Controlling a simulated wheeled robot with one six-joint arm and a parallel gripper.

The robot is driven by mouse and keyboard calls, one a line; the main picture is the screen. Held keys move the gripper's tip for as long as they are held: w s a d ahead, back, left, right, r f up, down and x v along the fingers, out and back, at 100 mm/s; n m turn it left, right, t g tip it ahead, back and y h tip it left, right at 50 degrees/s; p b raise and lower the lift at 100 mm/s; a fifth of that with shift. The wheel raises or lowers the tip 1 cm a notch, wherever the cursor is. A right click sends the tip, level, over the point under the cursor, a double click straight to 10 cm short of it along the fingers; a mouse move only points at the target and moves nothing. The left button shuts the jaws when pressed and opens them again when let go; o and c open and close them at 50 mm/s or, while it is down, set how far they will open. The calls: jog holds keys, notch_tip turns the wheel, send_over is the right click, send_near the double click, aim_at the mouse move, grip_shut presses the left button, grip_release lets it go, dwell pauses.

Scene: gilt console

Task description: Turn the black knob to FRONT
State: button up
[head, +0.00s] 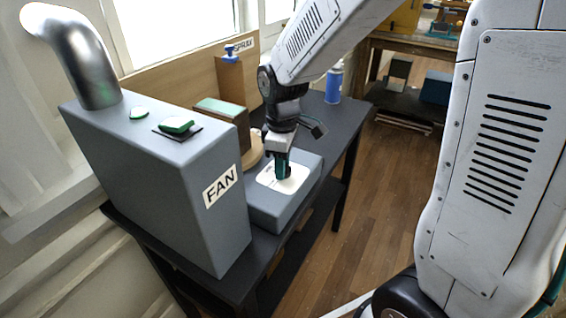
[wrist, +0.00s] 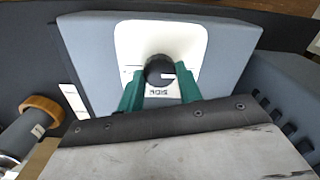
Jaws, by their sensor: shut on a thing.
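The black knob (wrist: 158,70) stands on a white plate (wrist: 135,40) on a grey box (wrist: 85,40). The knob has a pale mark on its right side in the wrist view. Lettering on the plate below it appears upside down and seems to read SIDE; other lettering is hidden or too small to read. My gripper (wrist: 160,88) has a green finger on each side of the knob and is shut on it. In the head view my gripper (head: 283,165) points down at the white plate (head: 298,180) and hides the knob.
A large grey box labelled FAN (head: 160,170) with a metal pipe (head: 75,55) stands left of my gripper. Behind are a green-topped block (head: 222,110) and a post by a SPRAY label (head: 244,47). A blue-and-white can (head: 334,85) stands behind right. Open wooden floor lies right.

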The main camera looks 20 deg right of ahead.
jog(key=o, duration=1)
jog(key=shift+r, duration=0.1)
notch_tip(320, 180, up, 8)
jog(key=shift+f, duration=0.15)
jog(key=shift+s+f+m, duration=0.1)
jog(key=shift+s+m, duration=0.15)
jog(key=shift+m, duration=0.35)
jog(key=s+d+r+m, duration=0.1)
jog(key=s+m, duration=0.2)
jog(key=s, duration=0.4)
jog(key=s+d+r+m+t, duration=0.1)
jog(key=s+r+m, duration=0.1)
jog(key=s, duration=0.5)
jog(key=s+d+r+m, duration=0.2)
jog(key=s+m, duration=0.2)
jog(key=s, duration=0.4)
jog(key=shift+r, duration=0.2)
